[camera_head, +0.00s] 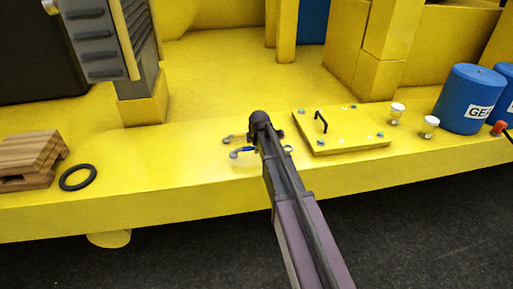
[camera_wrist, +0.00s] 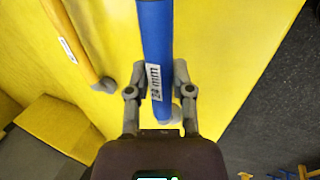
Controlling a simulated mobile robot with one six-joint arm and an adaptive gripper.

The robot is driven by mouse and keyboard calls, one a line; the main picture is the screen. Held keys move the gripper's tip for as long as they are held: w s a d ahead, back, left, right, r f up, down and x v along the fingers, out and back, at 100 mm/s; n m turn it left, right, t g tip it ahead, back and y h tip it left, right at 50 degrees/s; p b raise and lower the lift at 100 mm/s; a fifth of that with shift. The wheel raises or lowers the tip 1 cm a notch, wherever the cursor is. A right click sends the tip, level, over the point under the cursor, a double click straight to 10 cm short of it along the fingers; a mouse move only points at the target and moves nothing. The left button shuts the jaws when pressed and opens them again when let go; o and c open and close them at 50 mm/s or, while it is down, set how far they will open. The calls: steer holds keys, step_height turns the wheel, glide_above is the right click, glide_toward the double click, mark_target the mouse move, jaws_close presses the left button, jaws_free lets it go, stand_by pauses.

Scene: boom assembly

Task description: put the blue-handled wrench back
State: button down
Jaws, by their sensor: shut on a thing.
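The blue-handled wrench (camera_wrist: 155,35) runs between my gripper's fingers in the wrist view, with a "24 mm" label on its handle. My gripper (camera_wrist: 161,85) is shut on this handle. In the head view, one end of the blue-handled wrench (camera_head: 242,152) shows left of my arm, low over or on the yellow deck; I cannot tell which. My arm hides its middle and my fingers there. A second wrench with a yellow-orange handle (camera_wrist: 68,40) lies to the left in the wrist view. Its end also shows in the head view (camera_head: 233,138), just behind the blue one.
The yellow deck (camera_head: 200,170) has a front edge above a dark floor. A yellow plate with a black handle (camera_head: 340,130) lies to the right, then white-topped knobs (camera_head: 431,122) and a blue canister (camera_head: 468,95). A black ring (camera_head: 77,177) and wooden blocks (camera_head: 30,155) are left.

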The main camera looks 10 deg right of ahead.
steer(key=shift+f+b, duration=0.7)
steer(key=shift+f, duration=0.25)
steer(key=shift+f+b, duration=0.6)
stand_by(1.0)
steer(key=shift+c, duration=2.1)
jaws_free()
steer(key=shift+r, duration=0.15)
